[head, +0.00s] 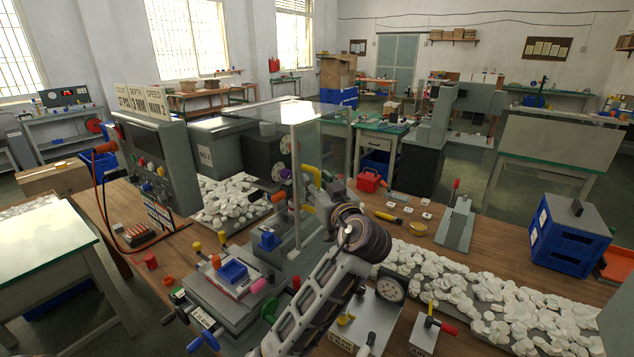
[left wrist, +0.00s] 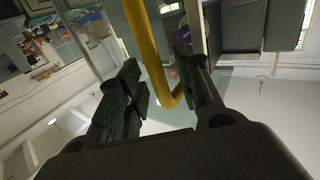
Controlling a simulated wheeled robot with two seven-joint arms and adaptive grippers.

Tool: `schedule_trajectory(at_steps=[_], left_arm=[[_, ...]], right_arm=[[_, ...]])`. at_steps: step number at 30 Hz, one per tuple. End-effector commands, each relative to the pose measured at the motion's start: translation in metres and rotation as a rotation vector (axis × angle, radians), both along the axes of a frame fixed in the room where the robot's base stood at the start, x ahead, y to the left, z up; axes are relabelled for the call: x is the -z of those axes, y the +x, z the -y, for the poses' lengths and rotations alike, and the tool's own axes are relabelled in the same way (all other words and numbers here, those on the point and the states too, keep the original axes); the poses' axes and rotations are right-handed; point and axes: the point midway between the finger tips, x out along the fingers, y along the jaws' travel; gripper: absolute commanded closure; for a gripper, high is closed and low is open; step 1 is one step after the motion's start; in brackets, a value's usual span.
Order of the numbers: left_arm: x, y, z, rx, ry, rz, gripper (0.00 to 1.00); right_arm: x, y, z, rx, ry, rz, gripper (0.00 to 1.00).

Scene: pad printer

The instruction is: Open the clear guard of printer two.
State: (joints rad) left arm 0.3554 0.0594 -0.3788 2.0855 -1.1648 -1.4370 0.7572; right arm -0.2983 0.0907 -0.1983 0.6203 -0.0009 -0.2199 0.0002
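Printer two is the grey machine with a "NO 2" label (head: 206,156) in the head view. Its clear guard (head: 310,140) has a pale frame and stands upright in front of the dark print head. A yellow handle (head: 311,172) is on the guard's near right side. My left gripper (head: 322,187) is at this handle, partly hidden by its own wrist. In the left wrist view the yellow handle (left wrist: 146,45) passes between the two fingers (left wrist: 160,70). The fingers stand apart, with gaps to the bar. My right gripper is not in view.
A grey control box (head: 155,160) stands left of the printer. White pieces (head: 450,285) cover a mat at right. A dial gauge (head: 391,289) is near my left arm.

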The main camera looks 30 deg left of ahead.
Motion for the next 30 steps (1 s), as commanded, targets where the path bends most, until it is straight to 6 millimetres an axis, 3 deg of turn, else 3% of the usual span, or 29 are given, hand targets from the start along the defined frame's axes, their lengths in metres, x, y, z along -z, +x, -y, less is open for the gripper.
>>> schedule_trajectory(at_steps=[13,21,30], left_arm=[[0.000,0.005,-0.005,0.000,0.000,0.000,0.65],[0.000,0.004,-0.005,0.000,0.000,0.000,0.99],[0.000,0.004,-0.005,0.000,-0.001,-0.001,1.00]], right_arm=[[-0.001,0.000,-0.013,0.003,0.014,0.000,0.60],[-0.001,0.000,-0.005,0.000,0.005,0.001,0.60],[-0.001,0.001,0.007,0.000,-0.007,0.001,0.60]])
